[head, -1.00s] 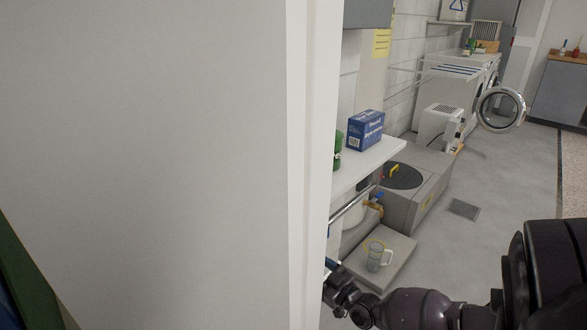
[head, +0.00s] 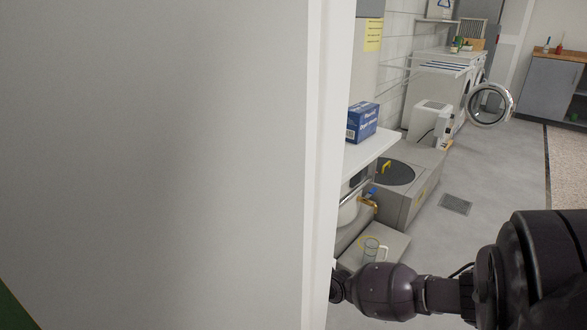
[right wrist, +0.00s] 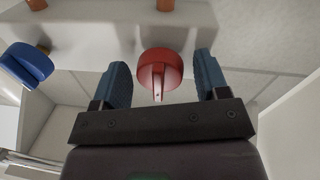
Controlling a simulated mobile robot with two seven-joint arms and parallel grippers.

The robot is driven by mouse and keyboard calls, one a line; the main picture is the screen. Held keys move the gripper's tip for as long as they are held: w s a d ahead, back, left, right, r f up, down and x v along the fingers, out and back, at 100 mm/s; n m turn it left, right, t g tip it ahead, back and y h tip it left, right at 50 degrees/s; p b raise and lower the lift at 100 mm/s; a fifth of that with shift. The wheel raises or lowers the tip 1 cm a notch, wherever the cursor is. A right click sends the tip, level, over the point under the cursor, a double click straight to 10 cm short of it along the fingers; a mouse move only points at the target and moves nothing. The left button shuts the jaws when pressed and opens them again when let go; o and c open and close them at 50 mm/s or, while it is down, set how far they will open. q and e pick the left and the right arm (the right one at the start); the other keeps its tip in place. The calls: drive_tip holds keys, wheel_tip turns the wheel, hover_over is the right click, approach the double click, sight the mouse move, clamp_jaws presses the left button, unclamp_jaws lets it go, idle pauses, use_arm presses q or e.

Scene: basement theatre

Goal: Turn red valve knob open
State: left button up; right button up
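The red valve knob (right wrist: 160,66) shows in the right wrist view, a round red head with a raised bar. My right gripper (right wrist: 162,78) is open, with one blue-padded finger on each side of the knob and visible gaps between. I cannot tell how deep the knob sits between the fingers. In the head view my right arm reaches in from the right, and its gripper is hidden behind a white panel edge (head: 318,200). The red knob is hidden there too. My left gripper is not in view.
A blue valve knob (right wrist: 26,66) is left of the red one. In the head view, a shelf (head: 368,148) holds a blue box (head: 361,123). A clear jug (head: 371,248) stands below, near a grey floor unit (head: 420,190). Open floor lies to the right.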

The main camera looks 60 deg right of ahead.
drive_tip(key=c, duration=0.8)
